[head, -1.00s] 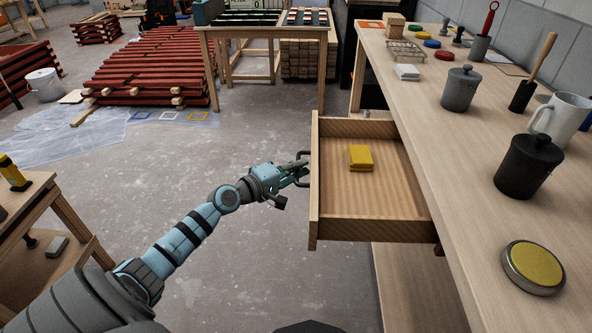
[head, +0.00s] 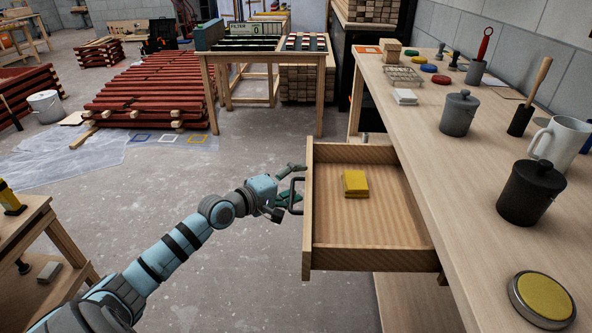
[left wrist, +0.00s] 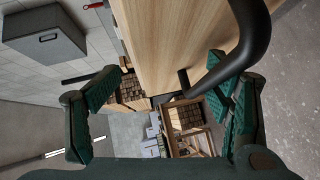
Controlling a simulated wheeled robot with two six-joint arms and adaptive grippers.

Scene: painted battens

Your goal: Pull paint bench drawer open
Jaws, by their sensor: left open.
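The paint bench drawer (head: 375,258) stands pulled out from the left side of the bench, with its open top showing. A yellow folded cloth or pad (head: 355,183) lies inside it. A dark bar handle (head: 296,193) is on the drawer's front; it shows large as a curved black bar in the left wrist view (left wrist: 252,38). My left gripper (head: 288,184) is at the handle with its fingers spread apart. In the left wrist view, the bar lies close to the right finger; I cannot tell whether they touch. My right gripper is not in view.
The bench top (head: 440,160) holds a grey lidded pot (head: 459,115), a black lidded pot (head: 530,194), a white mug (head: 558,142) and a round yellow pad (head: 543,298). A low wooden table (head: 35,225) stands at left. The floor (head: 235,285) left of the drawer is clear.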

